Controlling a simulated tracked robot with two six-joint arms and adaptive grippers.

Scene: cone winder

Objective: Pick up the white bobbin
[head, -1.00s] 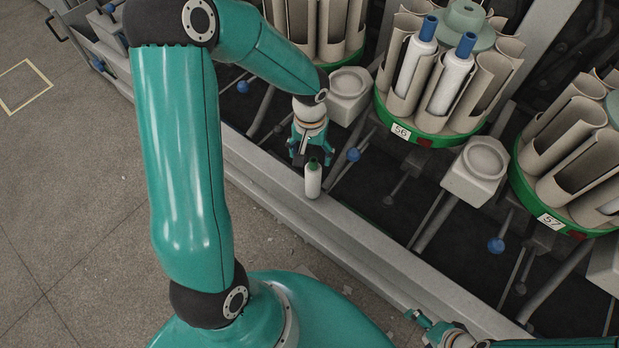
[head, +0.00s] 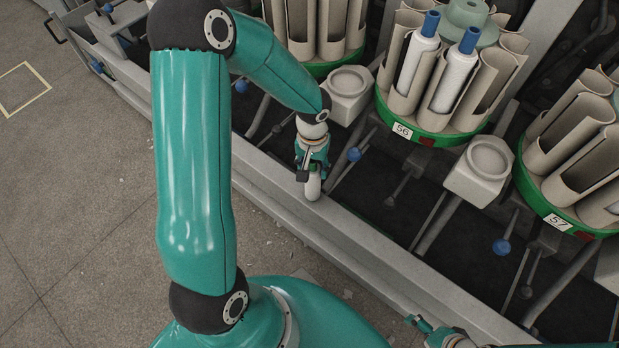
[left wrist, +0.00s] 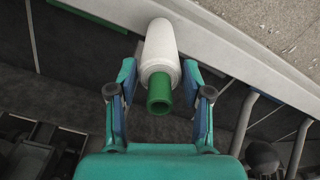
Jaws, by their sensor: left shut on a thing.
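The white bobbin (head: 313,188) stands on the grey rail at the front of the machine, and its green tube end is covered by my gripper in the head view. My left gripper (head: 311,168) is over its top and shut on it. In the left wrist view the white bobbin (left wrist: 160,47) sits between the two fingers of my left gripper (left wrist: 158,75), with its green tube end towards the camera. My right gripper (head: 424,324) shows only in part at the bottom edge of the head view, and its opening is unclear.
Green round magazines with beige pockets stand behind, labelled 56 (head: 402,130) and 57 (head: 557,222). Two blue-tipped white bobbins (head: 452,82) stand in magazine 56. Blue-knobbed levers (head: 354,154) rise close to my left gripper. The grey rail (head: 375,243) is clear to the right.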

